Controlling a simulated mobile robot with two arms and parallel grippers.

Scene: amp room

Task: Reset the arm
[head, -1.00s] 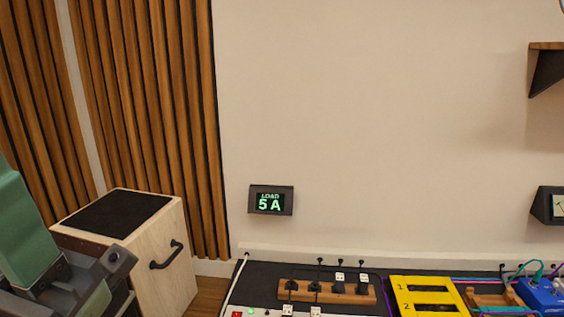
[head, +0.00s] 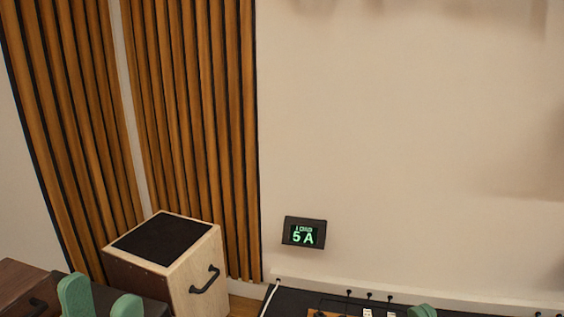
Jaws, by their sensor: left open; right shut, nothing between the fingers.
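My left gripper (head: 100,297) shows at the bottom left of the head view. Its two green fingers stand apart with nothing between them, so it is open. My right gripper (head: 422,311) shows only as a green fingertip at the bottom edge, in front of the dark table. It is shut and empty. The rest of both arms lies below the picture.
A wooden box with a dark top and black handle (head: 180,260) stands behind my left gripper. A dark brown piece of furniture (head: 22,283) is at the far left.

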